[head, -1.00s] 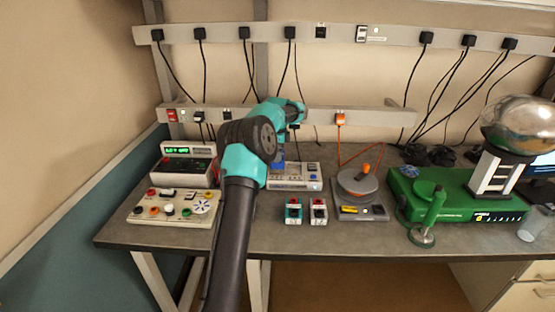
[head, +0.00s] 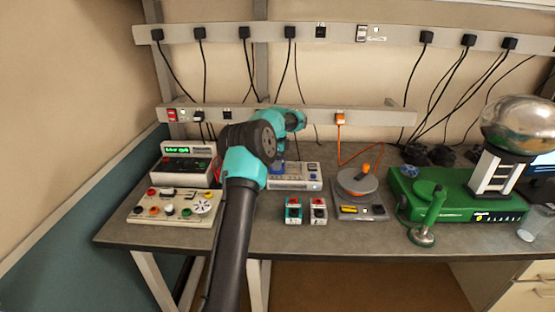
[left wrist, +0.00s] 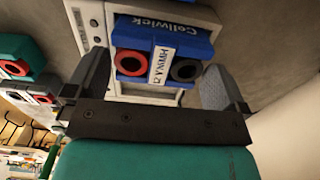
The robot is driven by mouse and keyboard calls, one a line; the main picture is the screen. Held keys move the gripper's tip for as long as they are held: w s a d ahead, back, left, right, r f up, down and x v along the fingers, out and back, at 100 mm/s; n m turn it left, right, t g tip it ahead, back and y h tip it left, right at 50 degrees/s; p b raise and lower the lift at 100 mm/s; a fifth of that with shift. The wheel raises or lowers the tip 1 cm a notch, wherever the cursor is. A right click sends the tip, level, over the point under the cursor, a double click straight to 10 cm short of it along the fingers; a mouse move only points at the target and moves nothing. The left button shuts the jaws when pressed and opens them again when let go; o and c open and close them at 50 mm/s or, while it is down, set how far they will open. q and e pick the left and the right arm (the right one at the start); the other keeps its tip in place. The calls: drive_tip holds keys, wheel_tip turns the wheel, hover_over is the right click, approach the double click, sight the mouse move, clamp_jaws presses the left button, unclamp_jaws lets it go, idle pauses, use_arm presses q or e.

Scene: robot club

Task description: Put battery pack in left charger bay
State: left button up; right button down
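The blue battery pack (left wrist: 160,48), marked "Cellwick", has one red and one black round terminal facing the left wrist camera. In the head view only a little blue of the pack (head: 278,153) shows beside my teal wrist, which hides most of my gripper. The pale grey charger (head: 296,177) is below it on the bench. It also shows behind the pack in the left wrist view (left wrist: 96,28). The pack hides the bay area, so I cannot tell whether it touches the charger.
A green pack (head: 293,210) and a pale pack (head: 319,211) stand in front of the charger. A grey device with an orange knob (head: 357,187) is to the right. A control panel (head: 170,206) and a meter with a green display (head: 184,162) are to the left.

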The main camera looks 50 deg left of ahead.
use_arm(q)
drive_tip(key=shift+r, duration=0.1)
wheel_tip(320, 180, up, 12)
idle(0.6)
idle(0.4)
